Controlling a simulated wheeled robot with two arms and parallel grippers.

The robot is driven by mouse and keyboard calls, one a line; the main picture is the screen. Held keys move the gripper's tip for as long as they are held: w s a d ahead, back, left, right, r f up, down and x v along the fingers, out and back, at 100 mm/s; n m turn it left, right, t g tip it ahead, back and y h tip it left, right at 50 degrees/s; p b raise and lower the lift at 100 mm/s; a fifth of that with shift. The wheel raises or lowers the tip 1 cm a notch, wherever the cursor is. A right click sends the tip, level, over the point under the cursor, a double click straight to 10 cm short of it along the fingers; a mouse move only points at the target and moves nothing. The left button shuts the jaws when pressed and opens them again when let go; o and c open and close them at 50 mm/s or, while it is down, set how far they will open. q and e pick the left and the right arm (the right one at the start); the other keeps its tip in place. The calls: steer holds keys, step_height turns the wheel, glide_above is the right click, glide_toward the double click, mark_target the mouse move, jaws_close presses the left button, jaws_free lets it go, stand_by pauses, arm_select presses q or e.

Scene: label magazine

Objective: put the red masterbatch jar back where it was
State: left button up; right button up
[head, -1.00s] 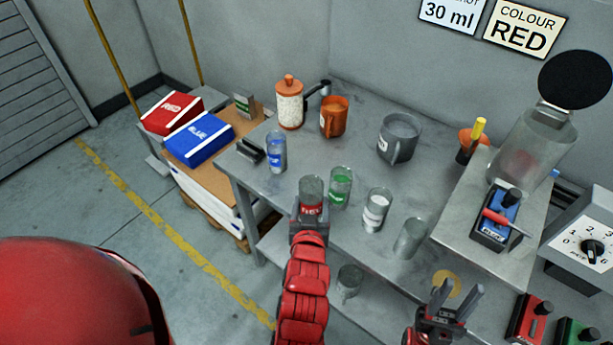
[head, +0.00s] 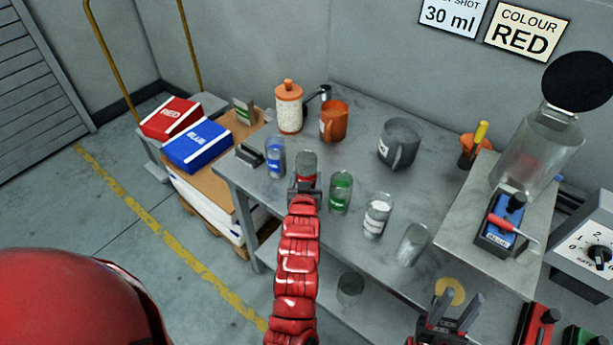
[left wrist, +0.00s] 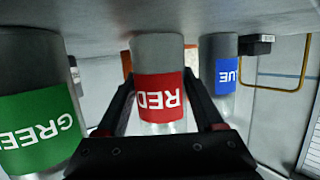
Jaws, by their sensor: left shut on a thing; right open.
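The red masterbatch jar (head: 305,166) is a clear jar with a red band, between the blue jar (head: 275,157) and the green jar (head: 340,192). My left gripper (head: 304,188) is shut on it. In the left wrist view the red jar (left wrist: 160,85) appears upside down between the two fingers, its label reading RED. The green jar (left wrist: 38,105) is left of it and the blue jar (left wrist: 222,70) right of it there. I cannot tell whether the red jar's base touches the bench. My right gripper (head: 457,310) is open and empty near the bench's front edge.
On the bench (head: 350,235) stand a white-label jar (head: 377,215), a clear jar (head: 412,244), a grey jug (head: 399,145), an orange jug (head: 334,122) and an orange-lidded canister (head: 288,107). Another jar (head: 349,289) is on the lower shelf.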

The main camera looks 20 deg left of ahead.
arm_select(q)
steer(key=shift+f, duration=0.1)
steer(key=shift+f+b, duration=0.2)
steer(key=shift+b, duration=0.1)
steer(key=o, duration=1.5)
steer(key=shift+r, duration=0.1)
steer(key=shift+r+p, duration=0.3)
steer(key=shift+p, duration=0.1)
steer(key=b+v, duration=0.1)
steer(key=v, duration=1.1)
steer(key=shift+f, duration=0.2)
